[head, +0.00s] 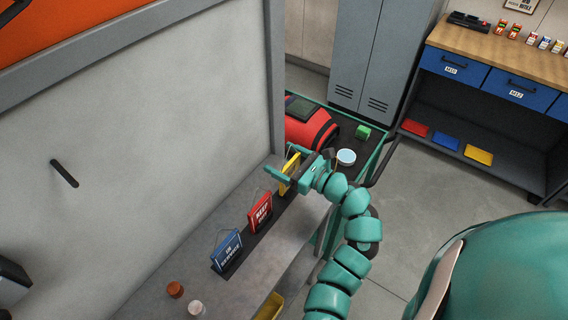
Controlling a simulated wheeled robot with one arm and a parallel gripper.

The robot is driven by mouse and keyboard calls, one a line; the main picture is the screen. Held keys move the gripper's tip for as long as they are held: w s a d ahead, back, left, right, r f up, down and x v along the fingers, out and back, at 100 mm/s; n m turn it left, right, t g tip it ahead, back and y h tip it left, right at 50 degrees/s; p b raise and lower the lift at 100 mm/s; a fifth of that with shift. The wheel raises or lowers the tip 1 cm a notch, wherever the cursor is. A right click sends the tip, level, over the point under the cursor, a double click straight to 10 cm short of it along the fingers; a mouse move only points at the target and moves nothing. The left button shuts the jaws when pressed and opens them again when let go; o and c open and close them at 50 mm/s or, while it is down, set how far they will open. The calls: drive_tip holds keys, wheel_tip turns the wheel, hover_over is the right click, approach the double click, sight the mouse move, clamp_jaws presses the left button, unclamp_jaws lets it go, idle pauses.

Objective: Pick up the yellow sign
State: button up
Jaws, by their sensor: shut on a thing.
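The yellow sign (286,184) is at the far end of a row of signs on a dark strip along the grey ledge. My gripper (287,174) is shut on it from the right side, and its fingers and wrist hide much of the sign. I cannot tell whether the sign touches the strip. A red sign (260,213) with white lettering stands nearer, and a blue sign (227,251) stands nearer still. Both have thin hanging loops.
A tall grey panel (130,130) borders the ledge on the left. A cart beyond it holds a red machine (311,128), a green block (363,132) and a round pale-topped item (346,157). Small brown (175,289) and pale (196,307) pieces lie on the near ledge.

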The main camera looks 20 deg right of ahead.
drive_tip(key=s+a+r+p, duration=0.2)
drive_tip(key=s+r+p, duration=0.5)
drive_tip(key=s, duration=0.5)
drive_tip(key=shift+s+r, duration=0.15)
drive_tip(key=shift+r, duration=0.45)
drive_tip(key=shift+a, duration=0.15)
idle(0.3)
